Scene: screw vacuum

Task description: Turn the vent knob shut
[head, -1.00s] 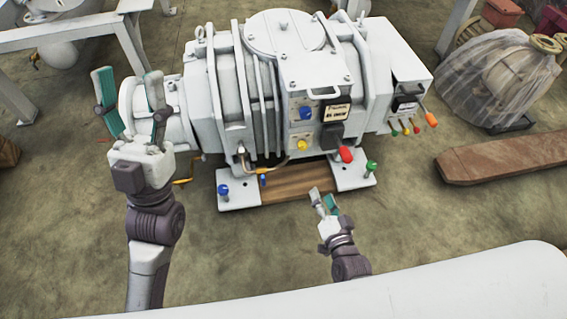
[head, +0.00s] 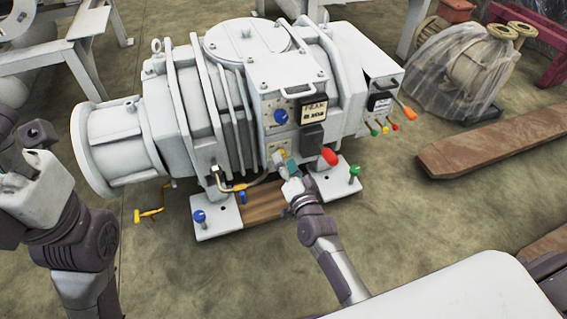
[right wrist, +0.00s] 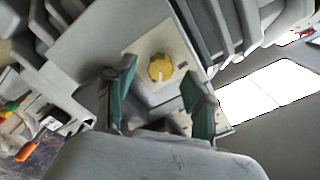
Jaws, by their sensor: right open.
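A round yellow knob (right wrist: 160,68) with a white mark sits on a pale plate on the white vacuum machine (head: 225,97); I take it as the vent knob. In the right wrist view it lies ahead of the fingers, between their lines. My right gripper (right wrist: 158,102) is open and empty, with no visible contact on the knob. In the head view my right gripper (head: 284,163) is at the machine's front panel and partly covers the yellow knob. My left gripper's body (head: 35,185) is at the left edge; its fingers are not clearly visible.
A blue knob (head: 281,117) sits above on the same panel. A red knob (head: 329,157) is close to the right of my right gripper. Blue (head: 199,216) and green (head: 354,171) knobs stand on the machine's feet.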

